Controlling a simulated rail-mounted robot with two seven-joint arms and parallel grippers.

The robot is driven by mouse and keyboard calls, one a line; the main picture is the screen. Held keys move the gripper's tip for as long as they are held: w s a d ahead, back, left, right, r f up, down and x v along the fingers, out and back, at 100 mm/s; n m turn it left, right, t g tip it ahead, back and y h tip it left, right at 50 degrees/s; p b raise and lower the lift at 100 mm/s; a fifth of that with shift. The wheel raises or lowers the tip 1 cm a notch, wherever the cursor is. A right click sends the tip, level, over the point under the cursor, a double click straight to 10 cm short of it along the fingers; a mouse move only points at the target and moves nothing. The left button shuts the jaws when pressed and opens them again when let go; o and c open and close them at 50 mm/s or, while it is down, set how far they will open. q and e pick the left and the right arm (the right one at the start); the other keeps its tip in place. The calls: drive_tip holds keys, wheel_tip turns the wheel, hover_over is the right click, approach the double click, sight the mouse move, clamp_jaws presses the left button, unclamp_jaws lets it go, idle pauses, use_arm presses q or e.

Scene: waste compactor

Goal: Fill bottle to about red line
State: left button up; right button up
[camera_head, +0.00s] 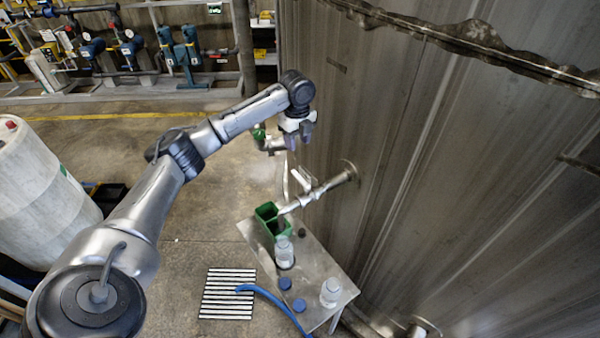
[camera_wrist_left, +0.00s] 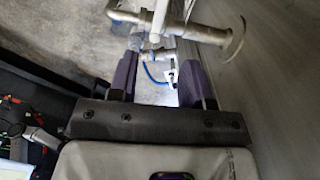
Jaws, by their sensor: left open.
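My left gripper (camera_head: 299,137) is open and empty, above and behind the tap. In the left wrist view its two purple fingers (camera_wrist_left: 158,75) stand apart with pipework beyond them. The tap (camera_head: 318,190) is a metal pipe with a light valve handle (camera_head: 303,180), coming out of the tank wall. It also shows at the top of the left wrist view (camera_wrist_left: 195,32). A clear bottle (camera_head: 284,254) stands on the metal table (camera_head: 315,262) just in front of the tap's outlet end. A second clear bottle (camera_head: 330,292) stands near the table's front corner. No red line is discernible on either. My right gripper is not seen.
A green crate (camera_head: 266,212) sits at the table's back left, by the spout. Two blue caps (camera_head: 285,283) lie near the bottles. A blue hose (camera_head: 262,291) runs past a floor grate (camera_head: 228,293). The large steel tank (camera_head: 440,170) blocks the right side.

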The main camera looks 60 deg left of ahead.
sight(298, 175)
use_arm(q)
wheel_tip(298, 175, down, 14)
drive_tip(key=shift+r+p, duration=0.1)
drive_tip(key=shift+p, duration=0.45)
clamp_jaws()
idle(0.5)
